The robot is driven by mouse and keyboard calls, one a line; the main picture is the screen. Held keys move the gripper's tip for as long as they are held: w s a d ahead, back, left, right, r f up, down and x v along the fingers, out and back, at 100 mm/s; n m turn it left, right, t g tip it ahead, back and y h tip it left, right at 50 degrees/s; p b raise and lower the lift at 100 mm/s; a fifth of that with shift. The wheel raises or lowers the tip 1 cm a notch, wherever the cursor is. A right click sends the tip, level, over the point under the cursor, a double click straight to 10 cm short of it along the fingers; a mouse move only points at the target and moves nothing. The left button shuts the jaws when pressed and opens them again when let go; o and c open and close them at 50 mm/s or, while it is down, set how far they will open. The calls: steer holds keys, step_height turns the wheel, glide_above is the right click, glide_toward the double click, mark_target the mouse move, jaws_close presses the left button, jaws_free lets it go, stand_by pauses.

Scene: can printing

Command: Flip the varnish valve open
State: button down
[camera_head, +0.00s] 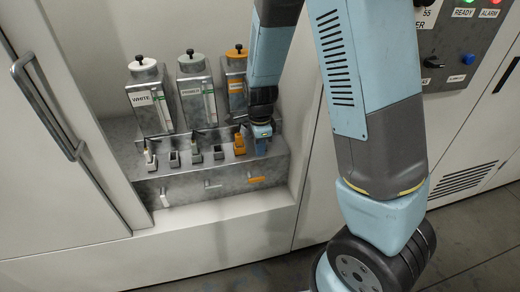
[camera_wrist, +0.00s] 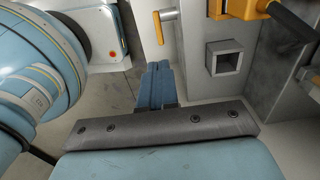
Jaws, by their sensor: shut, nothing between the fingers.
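The varnish valve appears to be the orange lever (camera_head: 257,180) at the right end of the row on the bench's front face. In the wrist view an orange-and-white lever (camera_wrist: 168,15) shows near the top, beyond my fingertips. My gripper (camera_head: 262,146) is at the right end of the bench, above the orange lever in the head picture. In the wrist view its blue fingers (camera_wrist: 156,72) are shut together and empty, apart from the lever. The orange-capped tank (camera_head: 236,70) behind is partly hidden by my arm.
A white lever (camera_head: 165,197) and a grey lever (camera_head: 212,184) sit left of the orange one. Several small sockets line the bench top; an orange holder (camera_head: 239,145) is close beside my gripper. A square socket (camera_wrist: 224,58) shows in the wrist view. A control panel (camera_head: 450,48) is far right.

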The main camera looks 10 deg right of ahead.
mark_target(260, 178)
step_height(260, 178, down, 12)
steer(key=shift+r, duration=0.2)
stand_by(0.4)
